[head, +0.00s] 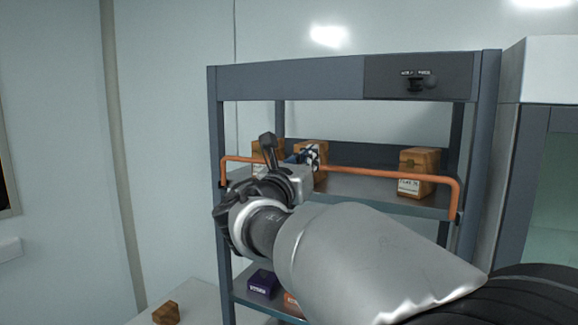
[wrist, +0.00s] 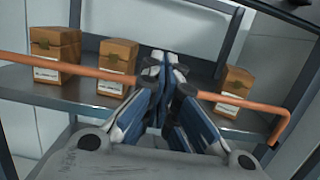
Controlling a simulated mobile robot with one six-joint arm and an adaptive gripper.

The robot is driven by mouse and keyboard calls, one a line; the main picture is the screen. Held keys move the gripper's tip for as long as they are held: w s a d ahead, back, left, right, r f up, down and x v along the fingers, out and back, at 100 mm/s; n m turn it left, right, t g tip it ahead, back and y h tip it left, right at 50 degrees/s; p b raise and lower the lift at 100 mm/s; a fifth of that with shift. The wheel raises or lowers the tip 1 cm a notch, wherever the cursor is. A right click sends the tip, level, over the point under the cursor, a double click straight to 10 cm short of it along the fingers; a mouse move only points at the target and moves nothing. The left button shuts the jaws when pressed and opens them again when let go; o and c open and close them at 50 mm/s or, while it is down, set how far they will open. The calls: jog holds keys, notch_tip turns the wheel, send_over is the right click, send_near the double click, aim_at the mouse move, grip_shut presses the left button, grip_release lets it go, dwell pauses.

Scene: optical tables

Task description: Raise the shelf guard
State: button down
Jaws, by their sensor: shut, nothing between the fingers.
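The shelf guard is an orange bar (head: 390,174) across the front of the upper shelf, with bent ends at the left and right posts. In the wrist view the guard (wrist: 245,101) runs from both sides to my gripper and is hidden behind the fingers in the middle. My gripper (head: 312,155) is at the bar's middle, in front of the shelf. Its blue and black fingers (wrist: 165,75) are shut with nothing between them. I cannot tell whether they touch the bar.
Brown boxes stand on the upper shelf (head: 350,184), one at the right (head: 418,172) and others behind my gripper. A purple box (head: 263,284) is on the lower shelf. A brown box (head: 166,313) lies at lower left. A cabinet (head: 545,150) stands at the right.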

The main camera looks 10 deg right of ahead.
jog(key=s+a+r, duration=0.3)
jog(key=s+r, duration=0.1)
jog(key=r, duration=0.3)
jog(key=s+d+f+m+g+y+b, duration=0.1)
jog(key=s+d+f+m+g+b, duration=0.3)
jog(key=f, duration=0.8)
jog(key=s+d+f+m+g+y+b, duration=0.1)
jog(key=s+d+f+m+y+b, duration=0.15)
jog(key=s+f+m+b, duration=0.6)
jog(key=s+d+f+m+g+b, duration=0.1)
jog(key=s+d+f+g+b, duration=0.2)
jog(key=f, duration=1.1)
jog(key=s+a+f+m+g+y+b, duration=0.1)
jog(key=s+a+f+m+y+b, duration=0.1)
jog(key=f, duration=0.9)
jog(key=s+a+f+m+g+y+b, duration=0.1)
jog(key=s+a+f+m+y+b, duration=0.2)
jog(key=s+f+m+b, duration=0.3)
jog(key=s+a+f+m+g+y+b, duration=0.1)
jog(key=s+a+f+m+y+b, duration=0.2)
jog(key=s+f+m, duration=0.4)
jog(key=s+f+b, duration=0.1)
jog(key=s+f, duration=0.2)
jog(key=f, duration=0.6)
jog(key=shift+s+a+f+g+b, duration=0.15)
jog(key=shift+a+g+b, duration=0.2)
jog(key=shift+g, duration=0.05)
jog(key=c, duration=2.3)
grip_release()
